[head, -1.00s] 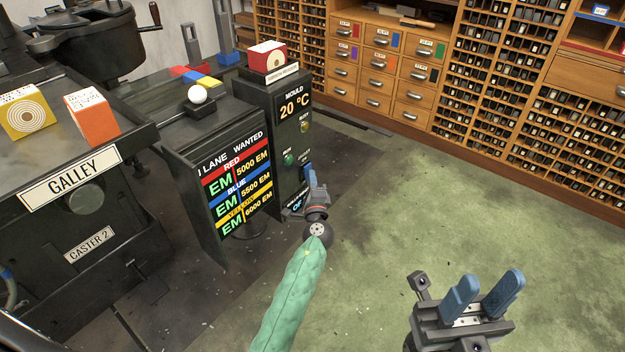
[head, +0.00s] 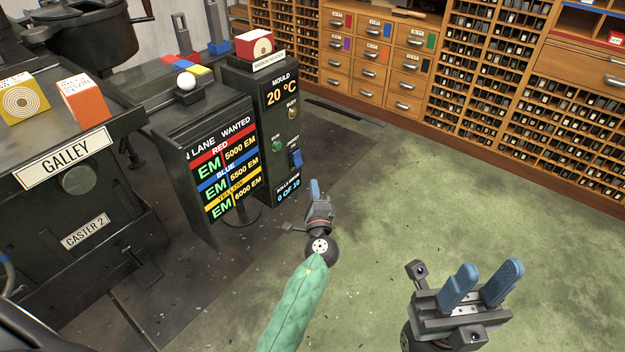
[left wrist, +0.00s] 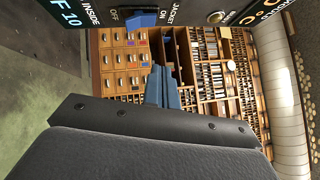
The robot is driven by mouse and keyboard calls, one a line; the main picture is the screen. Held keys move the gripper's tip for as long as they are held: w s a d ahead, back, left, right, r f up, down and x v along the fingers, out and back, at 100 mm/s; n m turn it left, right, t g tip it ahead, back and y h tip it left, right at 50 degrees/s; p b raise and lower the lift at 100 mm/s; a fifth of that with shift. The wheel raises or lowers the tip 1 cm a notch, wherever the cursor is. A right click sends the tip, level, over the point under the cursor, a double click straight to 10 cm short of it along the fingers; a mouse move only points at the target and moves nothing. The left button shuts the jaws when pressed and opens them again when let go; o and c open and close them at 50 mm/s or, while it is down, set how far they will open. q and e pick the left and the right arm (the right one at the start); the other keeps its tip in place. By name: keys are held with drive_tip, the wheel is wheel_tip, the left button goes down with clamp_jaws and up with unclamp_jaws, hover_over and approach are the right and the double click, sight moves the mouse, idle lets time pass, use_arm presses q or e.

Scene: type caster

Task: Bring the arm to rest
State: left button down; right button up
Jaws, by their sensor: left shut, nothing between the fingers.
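My left arm in its green sleeve reaches in from the bottom of the head view. Its left gripper (head: 315,190) is shut and empty, over the floor just to the right of the mould panel (head: 283,120). In the left wrist view its blue fingers (left wrist: 162,88) are together with nothing between them. The blue jacket switch (head: 295,157) is on the panel, apart from the fingers; it also shows in the left wrist view (left wrist: 142,18). My right gripper (head: 483,285) is open and empty at the lower right.
The lane board (head: 225,170) and the galley machine (head: 80,185) stand on the left. A white ball (head: 186,81) rests on a block above the board. Wooden type cabinets (head: 380,60) line the back. The green floor (head: 400,190) is clear.

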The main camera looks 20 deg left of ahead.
use_arm(q)
drive_tip(key=shift+s+d, duration=0.25)
drive_tip(key=shift+s, duration=0.3)
